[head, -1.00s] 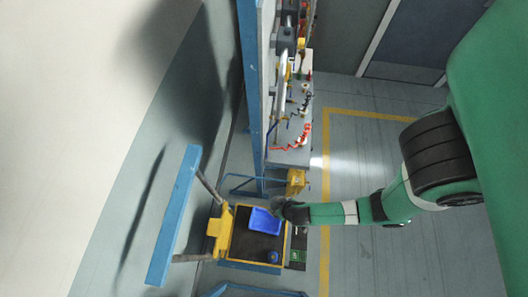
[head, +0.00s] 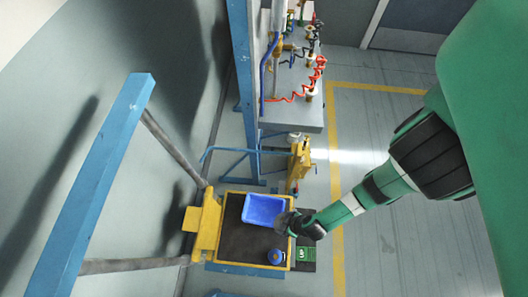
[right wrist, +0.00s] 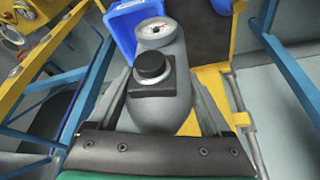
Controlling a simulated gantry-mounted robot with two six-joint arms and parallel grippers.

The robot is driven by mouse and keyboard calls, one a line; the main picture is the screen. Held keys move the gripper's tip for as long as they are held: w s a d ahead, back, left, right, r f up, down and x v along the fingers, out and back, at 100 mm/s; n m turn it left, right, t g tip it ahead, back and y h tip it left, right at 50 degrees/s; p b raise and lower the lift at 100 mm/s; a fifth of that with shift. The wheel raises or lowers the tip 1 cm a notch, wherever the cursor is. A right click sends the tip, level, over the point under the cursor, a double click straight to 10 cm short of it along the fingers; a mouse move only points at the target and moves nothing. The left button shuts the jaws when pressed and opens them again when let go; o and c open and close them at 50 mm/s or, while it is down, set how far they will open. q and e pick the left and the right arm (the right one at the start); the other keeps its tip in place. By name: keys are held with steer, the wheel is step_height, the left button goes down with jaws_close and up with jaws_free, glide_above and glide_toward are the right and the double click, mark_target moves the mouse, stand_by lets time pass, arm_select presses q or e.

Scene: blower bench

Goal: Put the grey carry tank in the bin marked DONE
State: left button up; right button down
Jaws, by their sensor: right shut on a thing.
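The grey carry tank (right wrist: 178,60) fills the middle of the right wrist view, with a round white gauge and a black knob on it. My right gripper (right wrist: 165,105) is shut on it. In the head view my right gripper (head: 284,222) is at the right edge of a blue bin (head: 262,209); the tank is hard to make out there. The blue bin also shows behind the tank in the right wrist view (right wrist: 122,32). Its label cannot be read, so I cannot tell whether it says DONE. My left gripper is not in view.
The bin stands on a dark-topped, yellow-edged platform (head: 232,240). A small blue round object (head: 276,257) sits at its front right, near a green sign (head: 306,254). A blue post (head: 243,90) and grey bench (head: 293,115) are behind. Floor right of the yellow line is clear.

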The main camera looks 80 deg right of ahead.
steer(key=shift+n+y, duration=0.3)
steer(key=shift+n, duration=0.3)
steer(key=f+b, duration=0.1)
steer(key=f, duration=0.1)
steer(key=f+b, duration=0.2)
steer(key=f, duration=0.1)
steer(key=a+f+b, duration=0.1)
steer(key=f, duration=0.1)
steer(key=shift+s+f+b, duration=0.25)
steer(key=shift+s+b, duration=0.05)
steer(key=shift+b, duration=0.05)
steer(key=shift+w+d+f, duration=0.2)
steer(key=shift+w+d, duration=0.1)
arm_select(q)
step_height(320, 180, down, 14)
steer(key=b, duration=0.7)
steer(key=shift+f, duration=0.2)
arm_select(e)
steer(key=w+d+f, duration=0.8)
steer(key=w, duration=0.1)
steer(key=shift+d+f, duration=0.15)
steer(key=shift+f, duration=0.1)
